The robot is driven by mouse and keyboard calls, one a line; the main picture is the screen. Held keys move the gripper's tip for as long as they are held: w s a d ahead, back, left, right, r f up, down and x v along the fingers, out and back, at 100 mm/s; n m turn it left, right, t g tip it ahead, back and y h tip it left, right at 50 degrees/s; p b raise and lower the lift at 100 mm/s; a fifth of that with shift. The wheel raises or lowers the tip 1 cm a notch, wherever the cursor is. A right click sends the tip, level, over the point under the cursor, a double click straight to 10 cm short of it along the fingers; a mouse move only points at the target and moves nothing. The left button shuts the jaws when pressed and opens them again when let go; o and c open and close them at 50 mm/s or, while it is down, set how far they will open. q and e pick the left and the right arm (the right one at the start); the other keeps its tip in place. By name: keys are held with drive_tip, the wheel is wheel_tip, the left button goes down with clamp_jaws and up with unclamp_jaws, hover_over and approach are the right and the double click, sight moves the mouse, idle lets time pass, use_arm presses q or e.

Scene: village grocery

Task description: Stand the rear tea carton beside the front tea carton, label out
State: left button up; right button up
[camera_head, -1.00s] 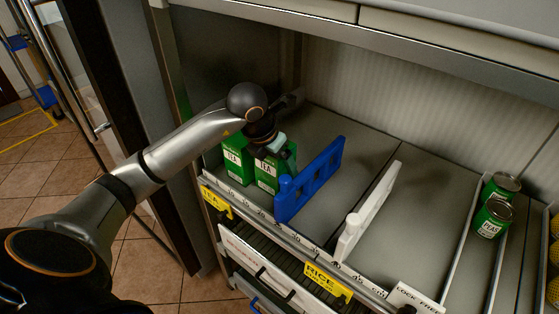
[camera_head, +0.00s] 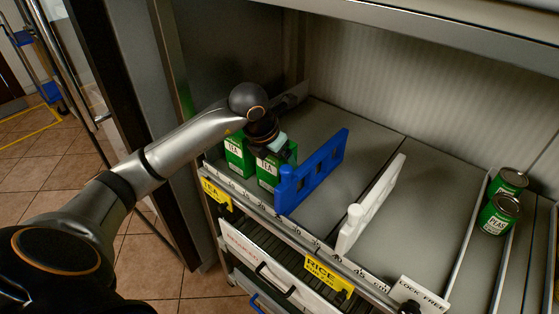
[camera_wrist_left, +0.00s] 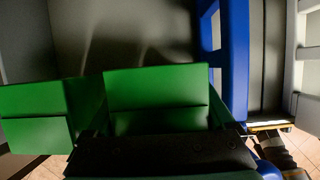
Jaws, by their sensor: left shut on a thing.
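Two green tea cartons with white TEA labels stand upright side by side at the shelf's front left: the left carton (camera_head: 237,158) and the right carton (camera_head: 266,174). Both labels face out over the shelf edge. My left gripper (camera_head: 271,147) is shut on the right carton from above and behind, hiding part of its top. In the left wrist view the right carton (camera_wrist_left: 156,88) is at the jaws, and the left carton (camera_wrist_left: 32,102) is close beside it. Whether the two touch is unclear. My right gripper is not in view.
A blue divider (camera_head: 312,174) stands close to the right of the held carton. A white divider (camera_head: 371,206) stands further right, with bare shelf around it. Two PEAS cans (camera_head: 497,216) stand at the right. A yellow TEA tag (camera_head: 216,194) hangs on the front rail.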

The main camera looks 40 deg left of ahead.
use_arm(q)
drive_tip(key=shift+f, duration=0.35)
drive_tip(key=o, duration=1)
drive_tip(key=shift+o, duration=0.5)
drive_tip(key=shift+s+r, duration=0.1)
drive_tip(key=shift+r, duration=0.3)
drive_tip(key=p+v, duration=0.1)
drive_tip(key=v, duration=1)
drive_tip(key=shift+s+r, duration=0.15)
drive_tip(key=shift+r, duration=0.25)
